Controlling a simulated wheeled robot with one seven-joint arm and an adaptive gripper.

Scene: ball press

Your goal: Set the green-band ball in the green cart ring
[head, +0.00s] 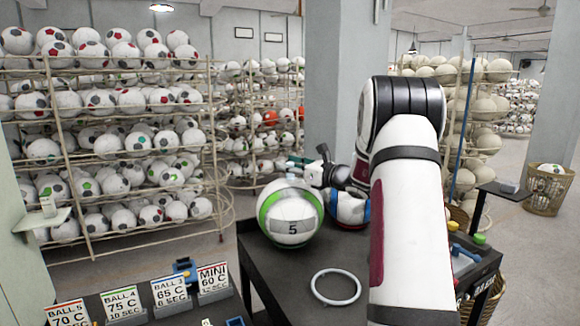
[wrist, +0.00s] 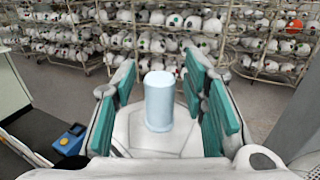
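The green-band ball (head: 290,212), white with a green band and a "5" on a grey panel, is at the left of the dark cart top (head: 270,275). No green ring shows; whether one lies under the ball is hidden. My gripper (head: 305,163) is behind and above the ball in the head view, partly hidden by my arm. In the wrist view my gripper (wrist: 165,100) has its teal finger pads spread apart. A pale blue cylinder (wrist: 159,102) stands between them on a white paneled surface (wrist: 160,143), with gaps on both sides.
A blue-and-red-banded ball (head: 347,210) is behind, partly hidden by my arm. An empty pale ring (head: 335,300) lies on the cart's front. Number cards (head: 122,302) stand front left. Ball racks (head: 110,130) fill the back; a wire basket (head: 549,190) stands right.

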